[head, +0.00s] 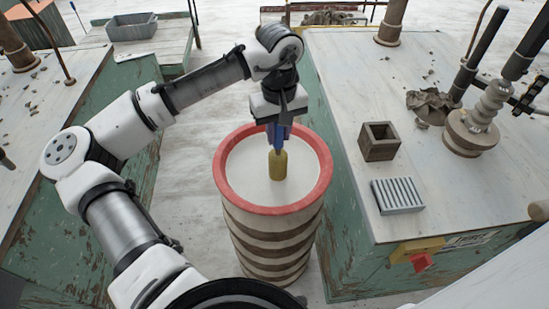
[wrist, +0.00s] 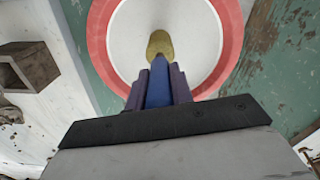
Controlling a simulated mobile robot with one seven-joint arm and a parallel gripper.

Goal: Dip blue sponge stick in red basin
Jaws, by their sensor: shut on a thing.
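The blue sponge stick has a blue handle (wrist: 158,88) and a yellow sponge end (head: 278,164). My gripper (head: 279,130) is shut on the blue handle, with the sponge hanging straight down. The red basin (head: 226,180) is a tall round tub with a red rim and brown and pale bands. Its pale inside shows in both views. The sponge is over the basin's opening, near its middle. In the wrist view the sponge (wrist: 160,44) appears beyond the fingertips, inside the red rim (wrist: 98,45). I cannot tell whether the sponge touches the pale surface.
A green-sided workbench (head: 340,215) stands close on the right, holding a brown open box (head: 379,141), a grey ribbed block (head: 397,195) and a stacked clay-like piece (head: 482,123). Another bench (head: 45,110) is at left. A grey tray (head: 132,27) stands at the back left.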

